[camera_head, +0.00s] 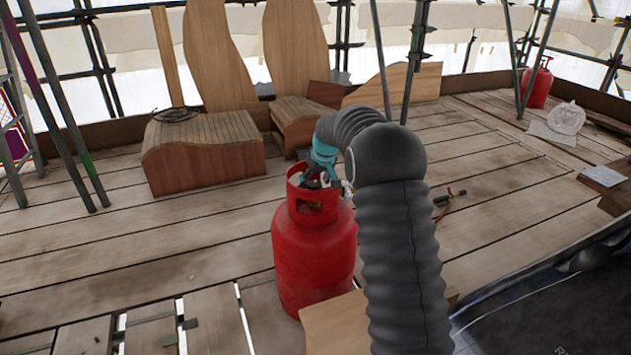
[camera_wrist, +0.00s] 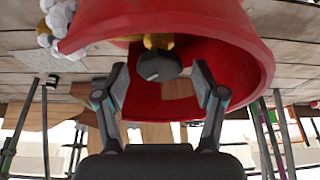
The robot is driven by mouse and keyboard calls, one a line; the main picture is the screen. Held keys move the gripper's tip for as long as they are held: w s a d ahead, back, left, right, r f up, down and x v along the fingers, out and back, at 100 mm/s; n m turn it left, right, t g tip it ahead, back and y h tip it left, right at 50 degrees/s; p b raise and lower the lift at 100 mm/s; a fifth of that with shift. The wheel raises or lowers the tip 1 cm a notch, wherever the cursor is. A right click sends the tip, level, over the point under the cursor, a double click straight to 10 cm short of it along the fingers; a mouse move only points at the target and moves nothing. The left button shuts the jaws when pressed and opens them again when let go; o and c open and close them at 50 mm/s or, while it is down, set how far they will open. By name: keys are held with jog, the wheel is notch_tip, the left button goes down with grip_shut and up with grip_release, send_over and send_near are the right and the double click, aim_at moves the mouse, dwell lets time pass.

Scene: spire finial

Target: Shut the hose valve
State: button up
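A red gas cylinder (camera_head: 313,255) stands upright on the plank floor, with an open red collar (camera_head: 303,195) around its top. In the wrist view, a dark grey knob (camera_wrist: 160,66) on a brass fitting (camera_wrist: 158,42) sits inside the red collar (camera_wrist: 250,45). My gripper (camera_wrist: 160,86) is open, with one finger on each side of the knob and gaps between. In the head view my gripper (camera_head: 318,180) reaches down into the collar. A small pale fitting (camera_head: 348,188) shows at the collar's right side. I cannot tell whether the knob is open or shut.
A torch-like tool (camera_head: 447,197) with a reddish hose lies on the floor to the right. A wooden board (camera_head: 335,322) is close to the cylinder's front. Curved wooden pieces (camera_head: 200,150) stand behind. Another red cylinder (camera_head: 537,85) is far right. Scaffold poles surround the deck.

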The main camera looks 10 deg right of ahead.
jog(key=c, duration=0.9)
jog(key=shift+m, duration=0.3)
jog(key=m+h, duration=0.1)
jog(key=m, duration=0.1)
jog(key=m+p, duration=0.1)
jog(key=shift+a+m+h, duration=0.2)
jog(key=shift+m+h, duration=0.2)
jog(key=m+h, duration=0.1)
jog(key=m, duration=0.1)
jog(key=m+h+b, duration=0.1)
jog(key=m, duration=0.2)
jog(key=shift+a+m+g, duration=0.15)
jog(key=shift+m+g, duration=0.15)
jog(key=shift+g, duration=0.1)
jog(key=o, duration=1.2)
